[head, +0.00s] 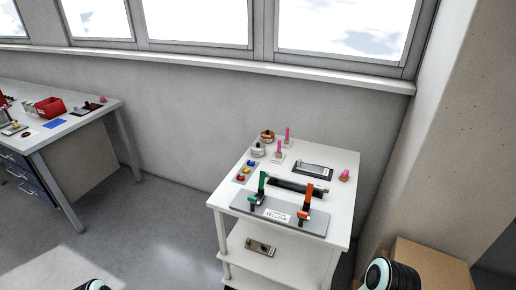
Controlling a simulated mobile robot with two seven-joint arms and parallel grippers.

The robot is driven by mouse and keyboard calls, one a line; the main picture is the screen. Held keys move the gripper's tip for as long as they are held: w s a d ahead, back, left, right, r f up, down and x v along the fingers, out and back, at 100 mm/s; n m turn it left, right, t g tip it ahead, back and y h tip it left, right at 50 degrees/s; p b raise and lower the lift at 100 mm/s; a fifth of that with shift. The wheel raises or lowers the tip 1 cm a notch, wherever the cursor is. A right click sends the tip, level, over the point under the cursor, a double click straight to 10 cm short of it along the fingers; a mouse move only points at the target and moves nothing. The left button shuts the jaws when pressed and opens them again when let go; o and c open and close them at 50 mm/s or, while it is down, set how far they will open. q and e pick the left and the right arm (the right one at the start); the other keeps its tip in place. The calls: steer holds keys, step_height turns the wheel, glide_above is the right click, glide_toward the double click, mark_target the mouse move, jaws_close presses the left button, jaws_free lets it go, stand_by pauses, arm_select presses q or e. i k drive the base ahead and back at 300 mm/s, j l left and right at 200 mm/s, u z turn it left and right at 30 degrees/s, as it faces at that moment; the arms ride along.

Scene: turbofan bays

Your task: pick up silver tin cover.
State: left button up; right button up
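A small round silver tin (258,152) stands at the back left of the white cart's top (336,180). Its upper part looks like a silver cover with a dark knob, but it is too small to tell cover from body clearly. A similar copper-coloured tin (267,138) stands just behind it. Only rounded parts of my arms show at the bottom edge, at left and at right. Neither of my grippers is in view, and both arm parts are well apart from the tins.
Pink sticks on small blocks (278,152) stand close right of the silver tin. A tray of coloured pieces (245,172), a black bar (297,187) and a grey fixture with green and orange clamps (280,214) lie nearer. A cardboard box (430,264) stands right; a workbench (85,117) stands left.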

mark_target(257, 147)
steer(key=i+j+u, duration=0.45)
steer(key=i+u, duration=0.2)
steer(key=i+j+u, duration=0.3)
steer(key=i+u, duration=0.65)
steer(key=i, duration=0.2)
steer(key=i+z, duration=0.8)
steer(key=i+j+z, duration=0.15)
steer(key=i+z, duration=0.25)
steer(key=k, duration=0.05)
